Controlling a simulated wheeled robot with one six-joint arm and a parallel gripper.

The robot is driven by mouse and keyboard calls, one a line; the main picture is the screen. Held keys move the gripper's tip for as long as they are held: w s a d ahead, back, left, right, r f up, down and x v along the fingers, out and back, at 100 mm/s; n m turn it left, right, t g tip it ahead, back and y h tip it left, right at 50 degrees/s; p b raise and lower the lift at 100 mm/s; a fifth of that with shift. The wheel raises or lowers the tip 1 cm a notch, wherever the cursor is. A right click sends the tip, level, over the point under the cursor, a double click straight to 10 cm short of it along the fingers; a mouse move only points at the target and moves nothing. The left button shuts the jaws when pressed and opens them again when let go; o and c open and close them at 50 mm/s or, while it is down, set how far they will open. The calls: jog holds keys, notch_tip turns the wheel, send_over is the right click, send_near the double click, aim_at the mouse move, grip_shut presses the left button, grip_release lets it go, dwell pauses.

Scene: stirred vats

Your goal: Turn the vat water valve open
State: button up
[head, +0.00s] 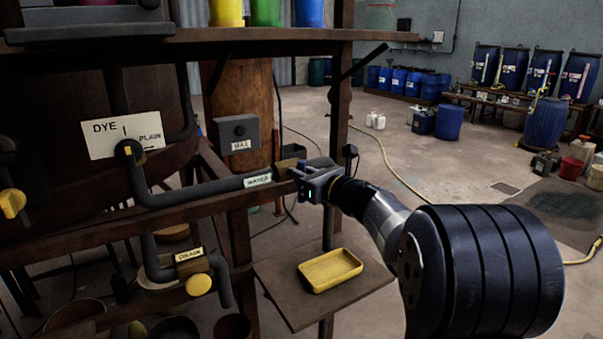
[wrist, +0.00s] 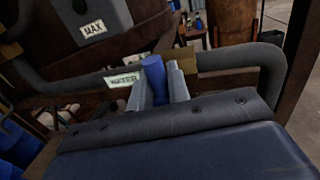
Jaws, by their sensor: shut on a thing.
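The water valve's blue handle (wrist: 153,72) sits between the two jaws of my gripper (wrist: 162,84) in the wrist view. My gripper (head: 302,174) is shut on it at the pipe in the head view. The valve's brass body (head: 285,168) shows just beside the jaws. The valve is on a dark horizontal pipe (head: 205,191) with a WATER label (head: 257,180). The label also shows in the wrist view (wrist: 122,79). My gripper hides most of the handle in the head view, so I cannot tell how far it is turned.
A DYE/PLAIN plate (head: 124,133) with a selector is at the left. A DRAIN label (head: 189,254) and yellow knob (head: 198,285) are below the pipe. A grey MAX box (head: 236,131) is behind. A yellow tray (head: 330,270) sits on a low shelf (head: 285,304). A wooden post (head: 341,100) stands close to my gripper.

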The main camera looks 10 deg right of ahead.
grip_shut()
jog(key=shift+n, duration=0.3)
jog(key=n+b, duration=0.2)
jog(key=a+n+b, duration=0.1)
jog(key=n, duration=0.1)
jog(key=shift+s+f+g+h+b, duration=0.2)
jog(key=shift+f+g+h+b, duration=0.1)
jog(key=shift+h+b, duration=0.1)
jog(key=n+b, duration=0.3)
jog(key=n, duration=0.1)
jog(key=shift+s+a+f+h, duration=0.1)
jog(key=shift+a+f+h, duration=0.15)
jog(key=shift+a+h, duration=0.15)
jog(key=n+b, duration=0.1)
jog(key=n, duration=0.1)
jog(key=f+n+h+b, duration=0.1)
jog(key=n+b, duration=0.1)
jog(key=shift+s+a+h, duration=0.1)
jog(key=shift+a+h, duration=0.1)
jog(key=shift+h, duration=0.1)
jog(key=shift+f+n+h+b, duration=0.2)
jog(key=shift+n+h+b, duration=0.2)
jog(key=shift+n+b, duration=0.9)
jog(key=shift+n, duration=0.4)
jog(key=o, duration=0.6)
grip_release()
